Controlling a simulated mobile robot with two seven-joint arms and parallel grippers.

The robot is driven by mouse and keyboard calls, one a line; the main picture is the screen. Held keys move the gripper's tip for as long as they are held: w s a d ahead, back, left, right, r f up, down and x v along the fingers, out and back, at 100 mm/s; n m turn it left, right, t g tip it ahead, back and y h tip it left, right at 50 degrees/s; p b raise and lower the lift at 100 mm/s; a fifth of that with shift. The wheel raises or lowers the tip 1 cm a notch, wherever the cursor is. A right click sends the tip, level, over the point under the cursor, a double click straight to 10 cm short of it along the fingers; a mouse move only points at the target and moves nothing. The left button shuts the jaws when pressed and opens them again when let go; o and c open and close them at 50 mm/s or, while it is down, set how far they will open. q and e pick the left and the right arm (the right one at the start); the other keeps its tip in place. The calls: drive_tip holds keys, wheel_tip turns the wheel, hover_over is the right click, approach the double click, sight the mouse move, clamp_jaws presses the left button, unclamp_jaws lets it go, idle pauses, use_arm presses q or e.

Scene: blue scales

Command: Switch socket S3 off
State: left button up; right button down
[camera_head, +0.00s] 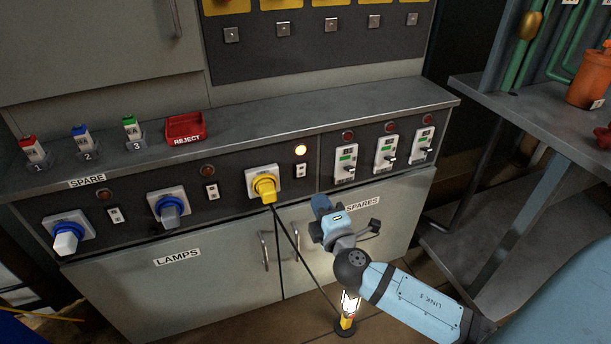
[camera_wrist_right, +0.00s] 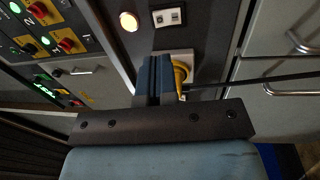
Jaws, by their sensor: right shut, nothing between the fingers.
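Three sockets sit in a row on the dark front panel, their own labels too small to read. The right-hand socket (camera_head: 262,172) holds a yellow plug (camera_head: 264,187) with a black cable. Beside it are a small white rocker switch (camera_head: 300,171) and a glowing lamp (camera_head: 301,151). My right gripper (camera_head: 321,203) is shut and empty, below and right of that switch, apart from it. In the right wrist view its blue fingers (camera_wrist_right: 154,62) partly cover the yellow plug (camera_wrist_right: 180,75); the switch (camera_wrist_right: 168,17) and lit lamp (camera_wrist_right: 129,21) show above. My left gripper is not in view.
Two sockets with blue-grey (camera_head: 170,210) and white (camera_head: 66,240) plugs stand left, their lamps dark. Breaker-like modules (camera_head: 386,153) are right. A red REJECT tray (camera_head: 186,129) sits on the ledge. The yellow plug's cable runs down to a glowing lantern (camera_head: 348,308).

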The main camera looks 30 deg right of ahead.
sight(302, 168)
drive_tip(key=b+x, duration=0.1)
drive_tip(key=x, duration=0.7)
drive_tip(key=shift+w+d+r+b, duration=0.15)
drive_tip(key=shift+w+b, duration=0.2)
drive_tip(key=shift+w, duration=0.35)
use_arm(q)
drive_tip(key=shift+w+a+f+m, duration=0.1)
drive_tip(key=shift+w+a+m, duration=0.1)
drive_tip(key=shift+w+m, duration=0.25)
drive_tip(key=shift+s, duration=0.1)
